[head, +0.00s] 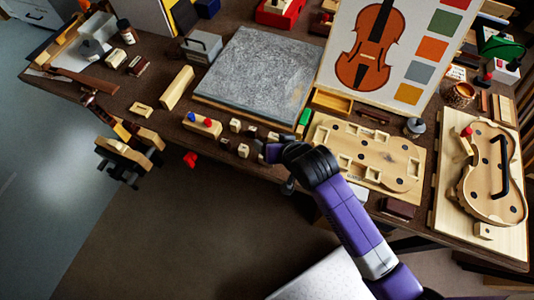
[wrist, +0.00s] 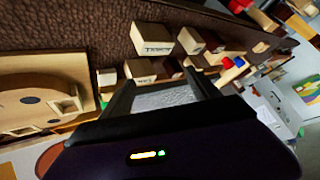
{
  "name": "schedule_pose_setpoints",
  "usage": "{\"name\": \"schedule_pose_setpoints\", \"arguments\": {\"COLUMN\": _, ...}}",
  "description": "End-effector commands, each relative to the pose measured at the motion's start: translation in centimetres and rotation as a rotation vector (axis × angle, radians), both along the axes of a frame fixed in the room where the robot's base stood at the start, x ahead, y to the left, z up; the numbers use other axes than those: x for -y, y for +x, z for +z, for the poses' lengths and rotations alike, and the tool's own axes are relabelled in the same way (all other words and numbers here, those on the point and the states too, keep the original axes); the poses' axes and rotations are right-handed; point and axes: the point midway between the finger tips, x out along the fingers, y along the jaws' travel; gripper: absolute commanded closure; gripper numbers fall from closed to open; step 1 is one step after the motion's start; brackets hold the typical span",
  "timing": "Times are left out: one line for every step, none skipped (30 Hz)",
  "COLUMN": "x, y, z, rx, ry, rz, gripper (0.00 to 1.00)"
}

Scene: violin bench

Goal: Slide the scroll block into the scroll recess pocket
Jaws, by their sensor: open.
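The light wood board with recessed pockets (head: 400,166) lies at the table's front, right of my gripper. Its left part and one pocket also show at the left of the wrist view (wrist: 45,72). Which pocket is the scroll recess I cannot tell. Several small wooden blocks (head: 243,151) stand left of my gripper. In the wrist view a larger pale block (wrist: 152,40) and others lie beyond the fingers; their lettering is unreadable, so I cannot pick out the scroll block.
A grey slab (head: 255,77) lies behind the blocks. A violin picture board (head: 345,83) stands behind the pocket board. A violin-shaped piece on a panel (head: 490,170) is at right. A pale block with red and blue knobs (head: 202,124) stands left.

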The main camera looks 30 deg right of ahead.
Motion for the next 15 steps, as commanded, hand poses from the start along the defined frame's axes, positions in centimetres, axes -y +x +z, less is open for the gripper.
{"name": "schedule_pose_setpoints", "arguments": {"x": -0.2, "y": 1.8, "z": 1.4, "rx": -0.015, "ry": 0.018, "rz": -0.017, "gripper": 0.29}}
{"name": "schedule_pose_setpoints", "arguments": {"x": -0.3, "y": 2.5, "z": 1.8, "rx": -0.033, "ry": 0.03, "rz": -0.029, "gripper": 0.29}}
{"name": "schedule_pose_setpoints", "arguments": {"x": -0.4, "y": 3.2, "z": 1.8, "rx": -0.074, "ry": 0.051, "rz": -0.053, "gripper": 0.29}}
{"name": "schedule_pose_setpoints", "arguments": {"x": -0.5, "y": 3.6, "z": 1.9, "rx": -0.104, "ry": 0.064, "rz": -0.07, "gripper": 0.29}}
{"name": "schedule_pose_setpoints", "arguments": {"x": -0.5, "y": 3.2, "z": 1.2, "rx": -0.154, "ry": 0.081, "rz": -0.097, "gripper": 0.29}}
{"name": "schedule_pose_setpoints", "arguments": {"x": -0.6, "y": 3.0, "z": 0.9, "rx": -0.213, "ry": 0.104, "rz": -0.131, "gripper": 0.29}}
{"name": "schedule_pose_setpoints", "arguments": {"x": -0.7, "y": 2.8, "z": 0.8, "rx": -0.255, "ry": 0.12, "rz": -0.157, "gripper": 0.29}}
{"name": "schedule_pose_setpoints", "arguments": {"x": -0.8, "y": 2.6, "z": 0.7, "rx": -0.298, "ry": 0.135, "rz": -0.184, "gripper": 0.29}}
{"name": "schedule_pose_setpoints", "arguments": {"x": -0.9, "y": 2.3, "z": 0.7, "rx": -0.355, "ry": 0.153, "rz": -0.218, "gripper": 0.29}}
{"name": "schedule_pose_setpoints", "arguments": {"x": -1.0, "y": 2.1, "z": 0.8, "rx": -0.395, "ry": 0.166, "rz": -0.244, "gripper": 0.29}}
{"name": "schedule_pose_setpoints", "arguments": {"x": -1.2, "y": 1.9, "z": 0.9, "rx": -0.435, "ry": 0.177, "rz": -0.27, "gripper": 0.29}}
{"name": "schedule_pose_setpoints", "arguments": {"x": -1.3, "y": 1.5, "z": 1.1, "rx": -0.487, "ry": 0.19, "rz": -0.303, "gripper": 0.29}}
{"name": "schedule_pose_setpoints", "arguments": {"x": -1.5, "y": 1.3, "z": 1.2, "rx": -0.522, "ry": 0.199, "rz": -0.327, "gripper": 0.29}}
{"name": "schedule_pose_setpoints", "arguments": {"x": -1.6, "y": 1.0, "z": 1.5, "rx": -0.556, "ry": 0.206, "rz": -0.35, "gripper": 0.29}}
{"name": "schedule_pose_setpoints", "arguments": {"x": -1.7, "y": 0.7, "z": 1.7, "rx": -0.598, "ry": 0.214, "rz": -0.377, "gripper": 0.29}}
